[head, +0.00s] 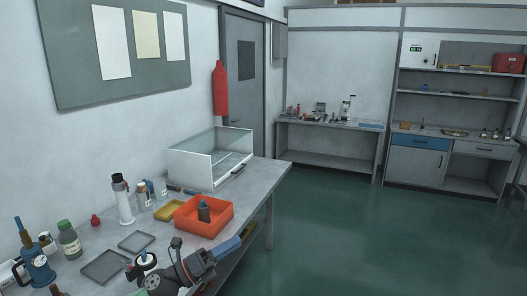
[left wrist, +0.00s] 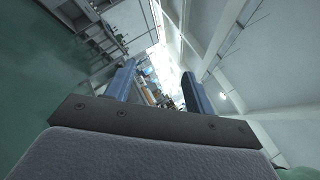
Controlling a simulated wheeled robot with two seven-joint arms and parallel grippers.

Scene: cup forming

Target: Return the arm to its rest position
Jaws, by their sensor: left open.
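My left gripper (head: 230,247) is at the front edge of the workbench (head: 262,180), at the lower middle of the head view, with its blue fingers pointing right and away. In the left wrist view my left gripper (left wrist: 157,90) shows two blue fingers spread apart with nothing held between them. My dark left wrist and arm cover part of the bench's front edge. My right gripper is in neither view.
An orange bin (head: 222,224) with a dark bottle (head: 204,211) in it stands just behind the gripper. A clear-sided case (head: 184,165), grey trays (head: 105,266) and several bottles stand on the bench. Open green floor (head: 370,240) lies to the right.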

